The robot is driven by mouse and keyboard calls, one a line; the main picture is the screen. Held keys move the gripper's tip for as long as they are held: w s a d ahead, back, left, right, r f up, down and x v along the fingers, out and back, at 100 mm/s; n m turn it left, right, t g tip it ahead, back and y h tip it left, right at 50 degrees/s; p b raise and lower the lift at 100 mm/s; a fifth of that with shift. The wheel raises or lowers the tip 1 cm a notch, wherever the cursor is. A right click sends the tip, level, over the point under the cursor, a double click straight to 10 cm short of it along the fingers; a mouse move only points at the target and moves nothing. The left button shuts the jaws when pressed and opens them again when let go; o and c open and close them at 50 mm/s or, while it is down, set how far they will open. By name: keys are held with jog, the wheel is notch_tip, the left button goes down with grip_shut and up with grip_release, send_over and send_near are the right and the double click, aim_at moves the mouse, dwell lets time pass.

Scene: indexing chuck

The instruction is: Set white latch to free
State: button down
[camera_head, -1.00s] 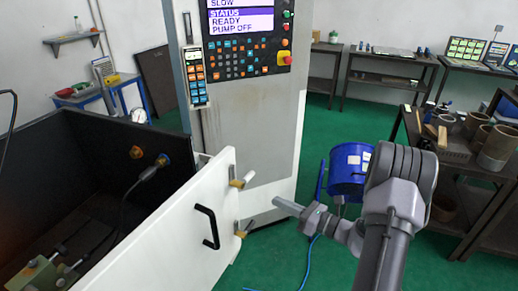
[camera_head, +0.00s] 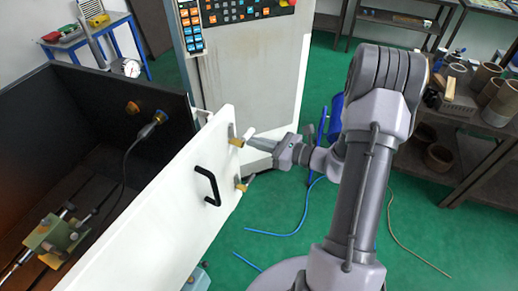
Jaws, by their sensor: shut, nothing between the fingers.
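The white latch (camera_head: 248,133) is on the free edge of the white door panel (camera_head: 160,215), near its top corner. Its white lever tilts up to the right from a brass-coloured base. A second latch (camera_head: 241,187) with a brass base and a greyish lever sits lower on the same edge. My gripper (camera_head: 252,140) is shut and empty, pointing left. Its tips are at the white lever, just below and right of it; I cannot tell whether they touch. The tips overlap the latch's right side in this view.
A black handle (camera_head: 208,185) sticks out of the door. The dark open machine bed (camera_head: 60,140) lies to the left, the grey control cabinet (camera_head: 250,75) behind. A blue bucket (camera_head: 336,112) stands partly hidden behind my arm. Shelves with cylinders (camera_head: 497,105) are at right.

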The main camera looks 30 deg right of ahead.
jog(key=shift+r, duration=0.3)
jog(key=shift+w+d+r+n, duration=0.2)
jog(key=shift+r+n, duration=0.3)
jog(key=shift+r, duration=0.15)
